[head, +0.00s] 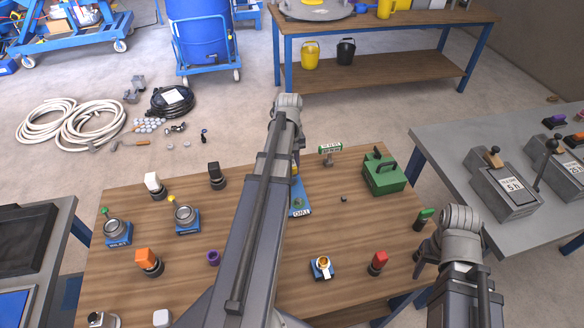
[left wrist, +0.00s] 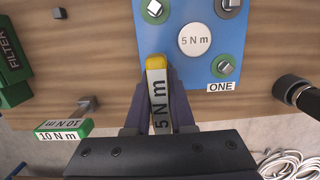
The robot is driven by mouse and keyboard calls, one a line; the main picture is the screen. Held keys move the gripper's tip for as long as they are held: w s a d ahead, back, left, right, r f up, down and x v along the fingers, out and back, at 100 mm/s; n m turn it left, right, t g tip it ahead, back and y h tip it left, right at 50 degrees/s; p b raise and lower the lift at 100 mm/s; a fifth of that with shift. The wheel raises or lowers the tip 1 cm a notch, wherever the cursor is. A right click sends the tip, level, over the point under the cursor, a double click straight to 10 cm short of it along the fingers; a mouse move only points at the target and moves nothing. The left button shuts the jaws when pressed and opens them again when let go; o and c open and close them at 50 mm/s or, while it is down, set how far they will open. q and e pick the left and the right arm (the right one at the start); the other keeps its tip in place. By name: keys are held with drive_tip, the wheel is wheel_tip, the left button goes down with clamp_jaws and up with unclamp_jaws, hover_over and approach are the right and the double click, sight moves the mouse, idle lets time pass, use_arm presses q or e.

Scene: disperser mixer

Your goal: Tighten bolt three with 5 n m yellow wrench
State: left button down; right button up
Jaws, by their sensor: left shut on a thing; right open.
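My left gripper (left wrist: 160,90) is shut on the yellow-tipped wrench (left wrist: 158,100), marked 5 N m. The wrench's yellow end overlaps the lower left corner of the blue plate (left wrist: 180,60) in the left wrist view; I cannot tell whether it sits on a bolt there. No label for bolt three shows. In the head view my left arm hides the gripper and most of the plate (head: 300,208). My right gripper (head: 428,251) is open, mostly behind my right arm.
A green 10 N m wrench (head: 330,149) stands on the wooden table beyond the plate. A green filter box (head: 383,175) is right of it. Several handled parts, such as a red-topped one (head: 377,263), stand around. A grey table (head: 480,165) is at the right.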

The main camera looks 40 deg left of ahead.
use_arm(q)
drive_tip(key=shift+f+b, duration=0.4)
drive_tip(key=shift+f, duration=0.05)
drive_tip(key=c, duration=0.7)
unclamp_jaws()
drive_tip(key=r+p, duration=0.8)
drive_tip(key=shift+w+a, duration=0.35)
drive_tip(key=shift+a, duration=0.05)
